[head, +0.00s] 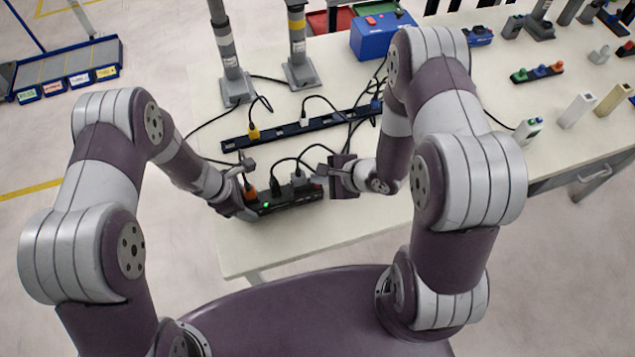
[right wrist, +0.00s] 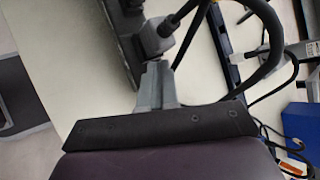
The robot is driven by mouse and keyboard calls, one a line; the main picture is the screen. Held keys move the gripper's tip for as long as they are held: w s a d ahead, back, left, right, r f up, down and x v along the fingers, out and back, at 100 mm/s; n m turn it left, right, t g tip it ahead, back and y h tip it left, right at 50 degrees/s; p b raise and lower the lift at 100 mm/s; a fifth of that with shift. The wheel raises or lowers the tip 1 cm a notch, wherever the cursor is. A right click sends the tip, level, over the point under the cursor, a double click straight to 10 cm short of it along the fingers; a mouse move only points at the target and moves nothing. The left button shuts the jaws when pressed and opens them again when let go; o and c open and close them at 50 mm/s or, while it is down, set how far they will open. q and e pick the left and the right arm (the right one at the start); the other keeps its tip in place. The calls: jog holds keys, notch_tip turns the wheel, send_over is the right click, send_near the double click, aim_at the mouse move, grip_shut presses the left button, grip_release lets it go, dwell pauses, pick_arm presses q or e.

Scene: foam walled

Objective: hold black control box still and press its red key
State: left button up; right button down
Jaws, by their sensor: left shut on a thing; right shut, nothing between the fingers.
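The black control box (head: 285,200) lies near the table's front edge, with a green light on its front and an orange plug and grey plugs with black cables on top. My left gripper (head: 246,207) is shut on its left end. My right gripper (head: 325,177) is shut and empty close to the box's right end. A small reddish patch, perhaps the red key (head: 317,180), shows there, partly hidden by the gripper. In the right wrist view the shut fingers (right wrist: 155,80) reach towards a grey plug and the box (right wrist: 120,45); I cannot tell whether they touch. The key is not visible there.
A long black power strip (head: 290,130) with yellow and white plugs lies behind the box, with loose cables around. Two grey posts and a blue box (head: 372,42) stand further back. The pale table (head: 360,222) is clear in front of my right gripper.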

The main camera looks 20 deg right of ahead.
jog(key=shift+f, duration=0.1)
jog(key=shift+f, duration=0.35)
jog(key=shift+f, duration=0.45)
dwell(0.9)
jog(key=shift+r, duration=0.9)
notch_tip(320, 180, up, 5)
dwell(0.5)
dwell(0.4)
